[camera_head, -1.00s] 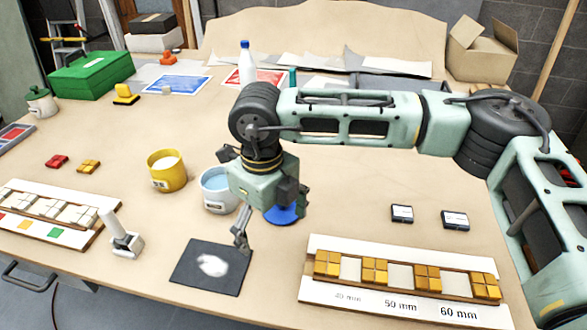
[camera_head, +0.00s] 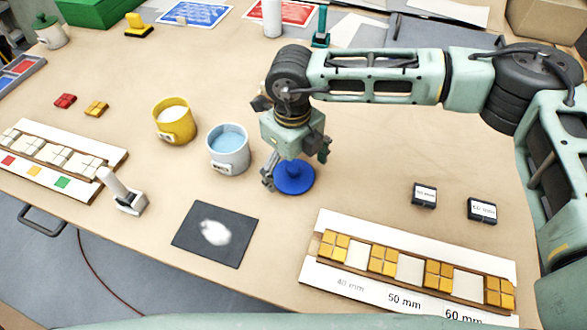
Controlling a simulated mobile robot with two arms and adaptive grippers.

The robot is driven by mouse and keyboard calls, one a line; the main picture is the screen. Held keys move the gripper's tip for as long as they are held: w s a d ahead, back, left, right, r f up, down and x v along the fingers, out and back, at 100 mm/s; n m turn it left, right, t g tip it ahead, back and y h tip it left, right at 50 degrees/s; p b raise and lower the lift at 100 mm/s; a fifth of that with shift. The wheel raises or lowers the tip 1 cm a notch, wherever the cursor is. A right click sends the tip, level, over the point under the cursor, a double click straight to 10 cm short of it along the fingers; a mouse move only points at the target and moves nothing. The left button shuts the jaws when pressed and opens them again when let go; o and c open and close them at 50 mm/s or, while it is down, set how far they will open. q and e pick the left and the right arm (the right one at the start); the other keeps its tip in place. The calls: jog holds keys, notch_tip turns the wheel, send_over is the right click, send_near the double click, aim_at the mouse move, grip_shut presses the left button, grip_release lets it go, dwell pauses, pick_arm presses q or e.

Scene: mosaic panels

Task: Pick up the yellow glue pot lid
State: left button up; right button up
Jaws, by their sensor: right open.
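The yellow glue pot (camera_head: 174,121) stands on the table, open at the top, with white glue inside. I cannot make out a separate yellow lid. A blue round disc with a raised middle (camera_head: 294,178) lies on the table right of the white pot with blue liquid (camera_head: 228,149). My right gripper (camera_head: 296,169) is open and empty, pointing down over or just behind the disc, one finger on each side; I cannot tell whether it touches. My left gripper is not in view.
A dark mat with a white smear (camera_head: 215,234) lies in front. A panel with yellow tiles (camera_head: 408,270) is at the front right. Two small black boxes (camera_head: 424,195) lie behind it. A white-handled tool (camera_head: 124,193) stands at the left.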

jog(key=shift+f, duration=0.65)
jog(key=c, duration=1)
jog(key=shift+r, duration=0.1)
